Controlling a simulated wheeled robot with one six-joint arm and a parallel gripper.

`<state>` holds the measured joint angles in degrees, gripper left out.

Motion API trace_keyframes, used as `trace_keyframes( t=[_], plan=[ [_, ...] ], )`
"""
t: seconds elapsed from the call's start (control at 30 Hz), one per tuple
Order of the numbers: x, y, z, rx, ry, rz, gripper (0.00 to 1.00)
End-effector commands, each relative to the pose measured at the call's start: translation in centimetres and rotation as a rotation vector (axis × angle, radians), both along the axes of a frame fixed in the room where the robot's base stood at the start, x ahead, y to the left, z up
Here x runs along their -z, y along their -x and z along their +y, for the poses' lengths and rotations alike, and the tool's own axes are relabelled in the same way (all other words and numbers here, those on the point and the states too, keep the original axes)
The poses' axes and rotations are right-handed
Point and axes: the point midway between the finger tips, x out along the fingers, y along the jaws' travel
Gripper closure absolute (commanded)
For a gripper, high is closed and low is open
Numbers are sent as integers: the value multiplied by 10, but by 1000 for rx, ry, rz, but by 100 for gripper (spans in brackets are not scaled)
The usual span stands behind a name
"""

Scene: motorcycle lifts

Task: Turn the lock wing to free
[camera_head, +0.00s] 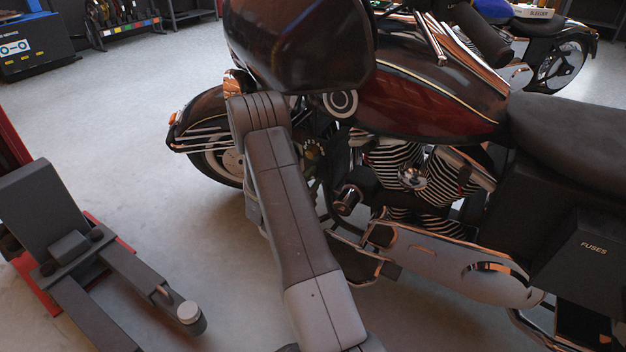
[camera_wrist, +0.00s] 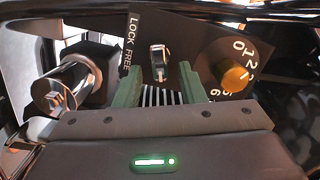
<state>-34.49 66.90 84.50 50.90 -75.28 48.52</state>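The lock wing (camera_wrist: 158,60) is a small silver piece on a dark panel (camera_wrist: 190,50) in the wrist view. Its long side runs roughly up and down in the picture. White words LOCK and FREE (camera_wrist: 130,40) stand to its left; I cannot tell which one it points to. My gripper (camera_wrist: 161,70) has two green fingers, open, one on each side below the wing, with a gap between them. I see no clear contact with the wing. In the head view the gripper is hidden behind my arm and the motorcycle (camera_head: 430,95).
An orange-brown knob (camera_wrist: 236,76) with white numbers sits close to the right finger. In the head view, the fairing (camera_head: 300,45) overhangs my arm. A lift arm (camera_head: 130,280) stands at lower left.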

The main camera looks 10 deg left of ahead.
Motion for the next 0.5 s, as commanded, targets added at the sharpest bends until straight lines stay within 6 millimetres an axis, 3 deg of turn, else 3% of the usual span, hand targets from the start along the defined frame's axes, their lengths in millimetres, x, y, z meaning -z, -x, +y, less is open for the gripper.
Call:
trace_keyframes(
  t=[0.27, 0.5],
  plan=[
    [-1, 8, 3, -2, 0, 0, 64],
    [1, 54, 15, -5, 4, 4, 64]
  ],
)
